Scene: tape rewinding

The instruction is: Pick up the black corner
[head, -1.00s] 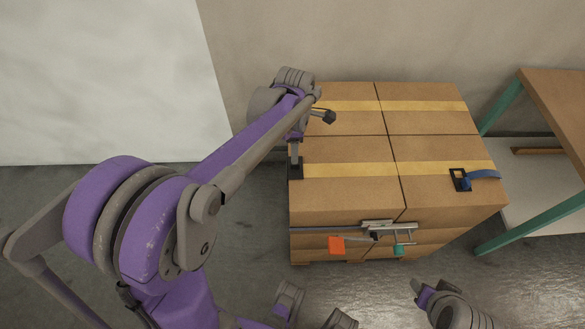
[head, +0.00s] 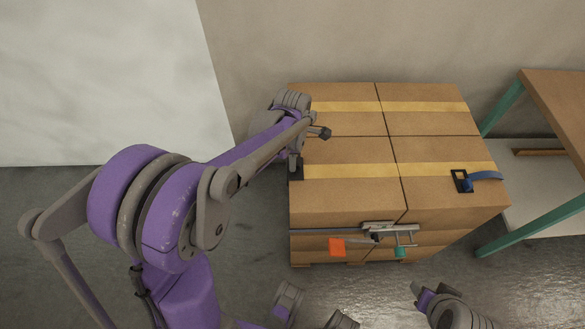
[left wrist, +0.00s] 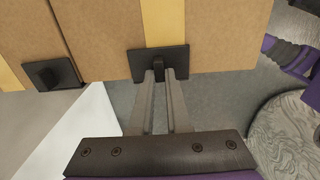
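A black corner (left wrist: 138,62) with a small raised tab sits on the edge of the cardboard boxes, at the end of a yellow tape strip. In the head view this black corner (head: 296,174) is at the left edge of the stack, partly hidden by my gripper. My left gripper (left wrist: 159,74) is over it, with its two grey fingers close on both sides of the tab. They appear shut on the tab, and the corner still lies against the box. In the head view my left gripper (head: 296,160) points down at the edge.
Another black corner (left wrist: 52,72) shows in the left wrist view. A black buckle with a blue strap (head: 484,176) lies on the stack's right. A metal tool with orange and teal parts (head: 378,230) hangs at the front. A table (head: 552,92) stands right.

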